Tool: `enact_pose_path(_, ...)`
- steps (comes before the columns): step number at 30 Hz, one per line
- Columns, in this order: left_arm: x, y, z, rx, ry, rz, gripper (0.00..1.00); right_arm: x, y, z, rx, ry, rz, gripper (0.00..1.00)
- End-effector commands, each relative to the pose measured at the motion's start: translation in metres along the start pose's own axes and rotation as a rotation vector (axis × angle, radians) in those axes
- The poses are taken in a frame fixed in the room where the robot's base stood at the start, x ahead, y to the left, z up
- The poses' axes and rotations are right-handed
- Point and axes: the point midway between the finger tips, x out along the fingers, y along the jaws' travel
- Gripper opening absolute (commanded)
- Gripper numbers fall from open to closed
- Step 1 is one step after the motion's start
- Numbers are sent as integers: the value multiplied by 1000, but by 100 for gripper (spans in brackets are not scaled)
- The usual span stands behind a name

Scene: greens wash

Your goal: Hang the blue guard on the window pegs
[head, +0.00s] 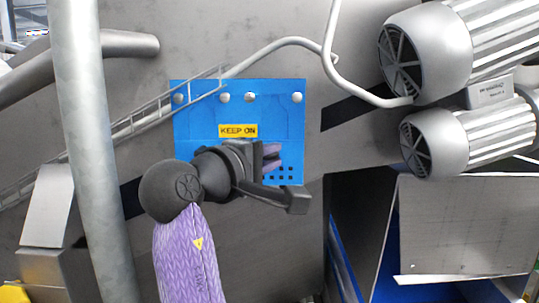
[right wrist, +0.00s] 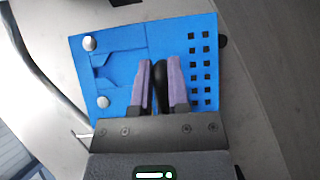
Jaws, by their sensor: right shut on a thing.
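The blue guard (head: 205,128) is a flat sheet with a yellow "KEEP ON" label (head: 237,131) and square holes near its lower edge. It lies upright and roughly level against the grey machine wall. Several round silver pegs (head: 251,97) show in front of its top edge; two also show in the right wrist view (right wrist: 90,43). I cannot tell how deep the guard sits on them. My right gripper (head: 272,158) is at the guard's lower middle. In the right wrist view its purple fingers (right wrist: 160,85) are shut on a black handle on the guard (right wrist: 120,55). The window is hidden. My left gripper is not in view.
Two ribbed motors (head: 435,50) jut out at the upper right. A grey cable (head: 345,75) and a wire tray (head: 135,120) run close to the guard's upper left. A thick vertical pipe (head: 85,140) stands left. A blue-lined chute (head: 470,230) is at the lower right.

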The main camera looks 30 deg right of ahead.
Motion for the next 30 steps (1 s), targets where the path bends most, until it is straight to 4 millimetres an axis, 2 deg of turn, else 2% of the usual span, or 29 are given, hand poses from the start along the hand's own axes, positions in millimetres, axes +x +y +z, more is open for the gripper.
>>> enact_pose_path(30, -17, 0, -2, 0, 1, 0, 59, 22, 0, -16, 1, 1, 1, 0)
